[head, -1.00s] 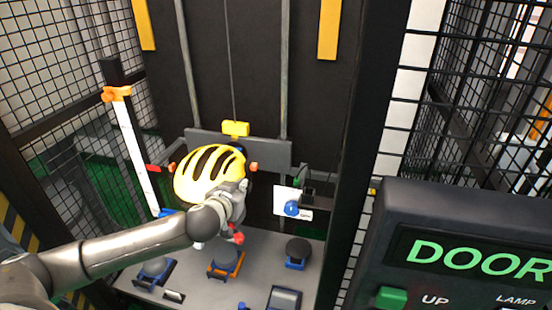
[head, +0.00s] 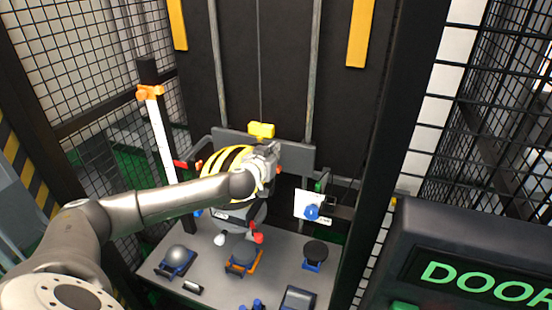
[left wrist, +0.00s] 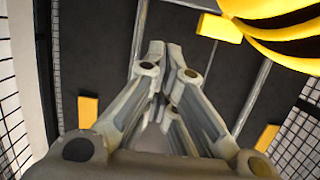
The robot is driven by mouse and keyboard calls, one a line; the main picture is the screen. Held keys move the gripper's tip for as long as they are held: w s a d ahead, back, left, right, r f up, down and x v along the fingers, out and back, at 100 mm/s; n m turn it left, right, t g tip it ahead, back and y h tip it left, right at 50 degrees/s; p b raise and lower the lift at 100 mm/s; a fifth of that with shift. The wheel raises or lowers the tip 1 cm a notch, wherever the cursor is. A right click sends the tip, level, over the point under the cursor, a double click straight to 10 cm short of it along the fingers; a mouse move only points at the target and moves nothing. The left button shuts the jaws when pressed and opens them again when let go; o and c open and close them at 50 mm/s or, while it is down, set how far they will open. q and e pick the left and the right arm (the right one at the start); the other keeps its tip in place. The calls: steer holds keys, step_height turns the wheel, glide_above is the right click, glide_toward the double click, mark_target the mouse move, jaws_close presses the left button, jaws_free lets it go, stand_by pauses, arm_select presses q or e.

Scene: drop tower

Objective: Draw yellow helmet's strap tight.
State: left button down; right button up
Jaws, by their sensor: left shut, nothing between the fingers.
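The yellow helmet (head: 219,160), with dark vent slots, sits in the middle of the drop tower in the head view. Part of its shell shows at the top right of the left wrist view (left wrist: 280,32). My left gripper (head: 268,158) is shut and empty, in front of the helmet's right side and hiding part of it. Its closed fingers (left wrist: 167,62) show in the left wrist view with nothing between them. I cannot tell whether it touches the shell. A small red piece (head: 257,238) hangs below the helmet; I cannot make out the strap. My right gripper is not in view.
A grey base plate (head: 205,283) below carries several dark round-topped pieces. A yellow block (head: 261,130) hangs on a cable above the helmet. A white post (head: 161,140) stands left. The DOOR panel (head: 470,255) and mesh fencing bound the right.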

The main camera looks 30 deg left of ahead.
arm_select(q)
steer(key=f, duration=0.1)
steer(key=w+f+p, duration=0.1)
steer(key=f, duration=0.1)
steer(key=w+f, duration=0.1)
steer(key=shift+a+f, duration=0.25)
steer(key=shift+f, duration=0.05)
step_height(320, 180, down, 4)
steer(key=b, duration=0.4)
stand_by(0.5)
